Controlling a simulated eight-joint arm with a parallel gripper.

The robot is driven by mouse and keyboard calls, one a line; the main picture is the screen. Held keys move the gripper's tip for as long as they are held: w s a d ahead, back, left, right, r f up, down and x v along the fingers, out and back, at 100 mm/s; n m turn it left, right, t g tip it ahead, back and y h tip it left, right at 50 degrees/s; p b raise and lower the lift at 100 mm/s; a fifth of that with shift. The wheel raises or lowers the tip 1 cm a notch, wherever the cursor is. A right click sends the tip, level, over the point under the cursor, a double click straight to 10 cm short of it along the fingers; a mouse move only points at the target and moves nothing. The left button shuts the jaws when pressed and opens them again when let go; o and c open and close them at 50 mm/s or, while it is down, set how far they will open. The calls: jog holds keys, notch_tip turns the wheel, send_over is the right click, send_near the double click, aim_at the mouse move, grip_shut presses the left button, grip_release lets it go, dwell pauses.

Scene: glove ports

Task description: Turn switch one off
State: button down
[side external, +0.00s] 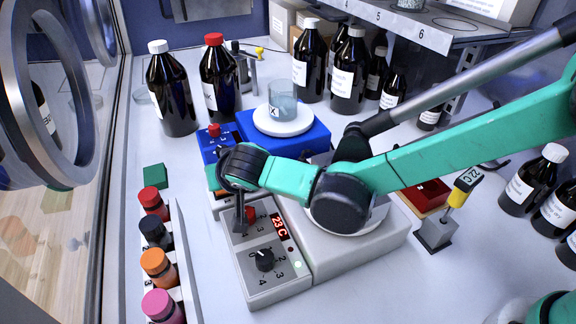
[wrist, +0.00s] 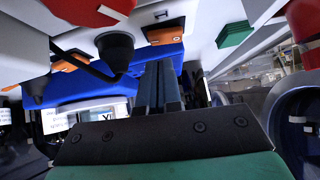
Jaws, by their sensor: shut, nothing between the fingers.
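My gripper (side external: 240,226) is shut and empty, pointing down over the grey control panel (side external: 270,288) of the front hotplate. Its closed fingers (wrist: 160,88) show in the middle of the wrist view. A red switch (side external: 251,214) sits just right of the fingertips; I cannot tell whether they touch. Right of it is a lit red display reading 23 C (side external: 280,228), and nearer the camera a black knob (side external: 264,259). Behind, a blue hotplate (side external: 306,135) has a blue control box with a red knob (side external: 214,130), partly hidden by my wrist. No switch carries a readable "one".
A rack (side external: 190,300) of several coloured-cap vials stands left of the panel. A beaker (side external: 283,100) stands on the blue hotplate's white plate. Dark bottles (side external: 172,95) stand behind.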

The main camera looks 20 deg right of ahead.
jog(key=r, duration=0.3)
jog(key=shift+s+d+r, duration=0.15)
jog(key=shift+s+d, duration=0.1)
jog(key=shift+s, duration=0.05)
jog(key=v, duration=0.9)
jog(key=shift+d, duration=0.2)
jog(key=shift+a, duration=0.1)
jog(key=shift+a+r, duration=0.1)
jog(key=shift+a, duration=0.55)
